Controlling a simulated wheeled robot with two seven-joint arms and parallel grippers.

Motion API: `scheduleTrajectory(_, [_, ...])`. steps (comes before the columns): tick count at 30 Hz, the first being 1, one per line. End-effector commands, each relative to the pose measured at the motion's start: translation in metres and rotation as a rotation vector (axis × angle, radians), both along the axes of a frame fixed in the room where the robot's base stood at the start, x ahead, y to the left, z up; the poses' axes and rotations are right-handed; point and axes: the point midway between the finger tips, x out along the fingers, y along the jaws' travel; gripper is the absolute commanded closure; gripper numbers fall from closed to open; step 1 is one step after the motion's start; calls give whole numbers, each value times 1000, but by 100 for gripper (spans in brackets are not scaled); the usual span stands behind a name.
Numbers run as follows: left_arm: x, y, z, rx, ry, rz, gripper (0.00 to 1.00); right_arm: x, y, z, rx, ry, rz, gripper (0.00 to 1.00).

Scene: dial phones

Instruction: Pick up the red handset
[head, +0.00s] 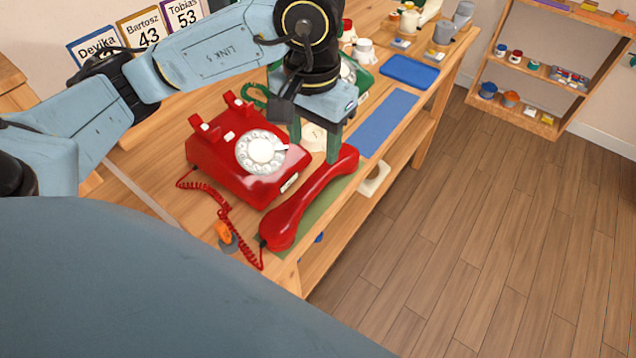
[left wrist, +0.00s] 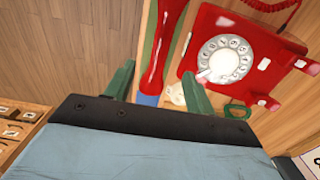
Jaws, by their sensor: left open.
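The red handset (head: 310,199) lies off its cradle near the table's front edge, partly over a green mat (head: 325,205). The red dial phone (head: 235,155) stands left of it, joined by a coiled red cord (head: 222,205). My left gripper (head: 314,145) is open above the handset's far end, with green fingers pointing down. One finger overlaps that end in the head view. In the left wrist view the handset (left wrist: 163,45) appears between the spread fingers of the gripper (left wrist: 160,88); I cannot tell whether they touch it. My right gripper is not in view.
A green phone (head: 350,80) is partly hidden behind my left gripper. A blue mat (head: 383,123) and a blue tray (head: 408,72) lie farther along the table. An orange item (head: 223,232) sits near the cord. A shelf (head: 545,70) stands at the back right.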

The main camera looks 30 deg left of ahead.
Motion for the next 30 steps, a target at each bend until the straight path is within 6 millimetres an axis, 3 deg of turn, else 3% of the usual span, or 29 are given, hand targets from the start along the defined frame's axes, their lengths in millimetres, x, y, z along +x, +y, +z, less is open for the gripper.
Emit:
scheduleTrajectory(9, [-1, 0, -61, 0, 6, 0, 45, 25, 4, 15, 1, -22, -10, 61])
scheduleTrajectory(17, [0, 0, -81, 0, 4, 0, 45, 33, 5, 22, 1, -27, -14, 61])
scheduleTrajectory(25, [2, 2, -120, -1, 5, 2, 45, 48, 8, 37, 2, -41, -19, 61])
scheduleTrajectory(30, [3, 2, -127, -1, 0, 1, 45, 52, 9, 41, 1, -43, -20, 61])
